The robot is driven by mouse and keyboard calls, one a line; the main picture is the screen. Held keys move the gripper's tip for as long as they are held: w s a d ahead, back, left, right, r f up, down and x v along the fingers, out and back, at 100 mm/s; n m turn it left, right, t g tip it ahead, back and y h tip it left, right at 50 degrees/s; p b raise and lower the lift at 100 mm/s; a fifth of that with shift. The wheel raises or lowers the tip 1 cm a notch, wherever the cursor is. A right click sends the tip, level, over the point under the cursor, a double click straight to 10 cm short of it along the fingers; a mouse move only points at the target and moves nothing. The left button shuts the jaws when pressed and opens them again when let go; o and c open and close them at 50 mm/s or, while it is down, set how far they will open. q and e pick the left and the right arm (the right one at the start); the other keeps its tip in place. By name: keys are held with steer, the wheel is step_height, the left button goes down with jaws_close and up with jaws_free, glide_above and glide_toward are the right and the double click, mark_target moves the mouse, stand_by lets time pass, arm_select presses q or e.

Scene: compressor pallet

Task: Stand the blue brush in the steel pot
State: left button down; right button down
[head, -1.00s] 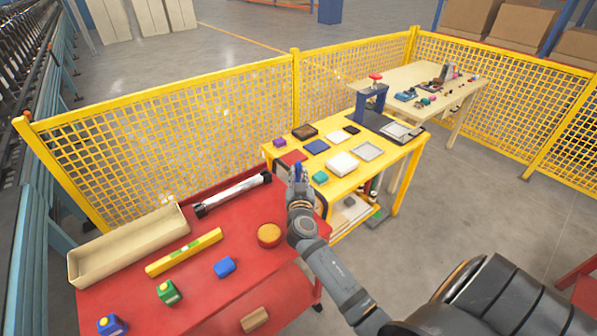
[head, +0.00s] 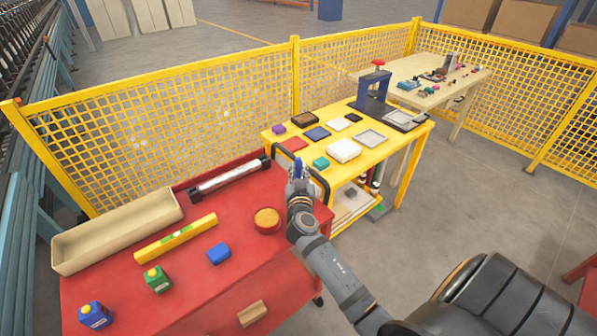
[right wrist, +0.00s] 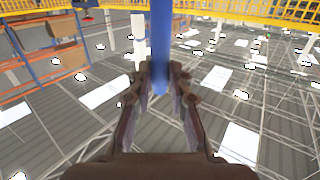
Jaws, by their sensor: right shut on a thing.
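My right gripper (head: 298,180) is shut on a slim blue thing, which looks like the blue brush (head: 298,166). It points up from the fingers, above the far right corner of the red table. In the right wrist view the blue shaft (right wrist: 161,40) stands between the two fingers (right wrist: 160,90). Its bristles cannot be made out. I cannot make out a steel pot in these views. My left gripper is not in view.
A yellow table (head: 385,150) with several small items stands behind. Yellow mesh fencing (head: 180,140) runs beyond.

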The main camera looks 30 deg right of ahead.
steer(key=c, duration=1.2)
jaws_free()
steer(key=shift+o, duration=0.2)
steer(key=v, duration=0.7)
steer(key=shift+s, duration=0.2)
steer(key=shift+a, duration=0.1)
